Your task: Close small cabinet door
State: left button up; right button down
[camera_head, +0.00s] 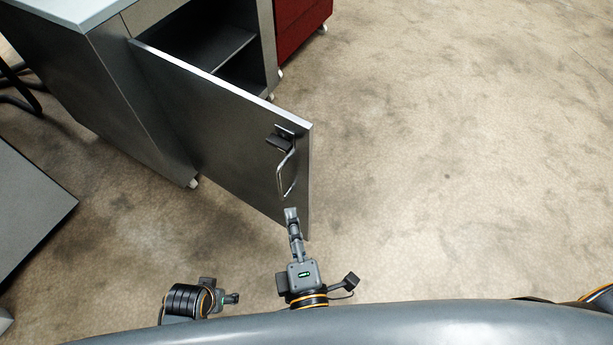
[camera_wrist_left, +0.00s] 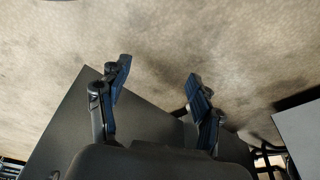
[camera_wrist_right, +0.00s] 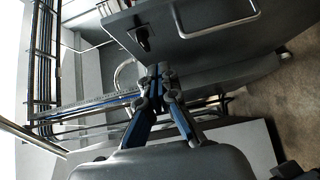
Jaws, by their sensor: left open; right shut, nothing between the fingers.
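The small cabinet door (camera_head: 215,125) is a dark grey panel with a light top edge, standing wide open from the grey cabinet (camera_head: 125,95). Its metal loop handle (camera_head: 286,175), with a black piece above it, is near the free edge. My right gripper (camera_head: 291,212) is shut and empty, just below the handle in the head view; I cannot tell whether it touches the door. Its closed fingertips show in the right wrist view (camera_wrist_right: 160,72). My left gripper (camera_head: 235,298) is lower left of the door, away from it; the left wrist view shows its fingers (camera_wrist_left: 157,82) apart and empty.
The cabinet's dark interior with a shelf (camera_head: 218,52) lies behind the door. A red cabinet (camera_head: 299,25) on casters stands beyond it. A dark flat-topped piece (camera_head: 30,215) is at the left. The floor (camera_head: 460,170) to the right is clear.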

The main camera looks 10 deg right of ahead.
pick_arm(q)
jog(key=s+f+p, duration=0.2)
jog(key=s+f, duration=0.1)
jog(key=f, duration=0.4)
jog(key=shift+a, duration=0.2)
pick_arm(e)
send_over(295, 163)
jog(key=s, duration=0.4)
jog(key=shift+w+a+r, duration=0.1)
jog(key=shift+r, duration=0.05)
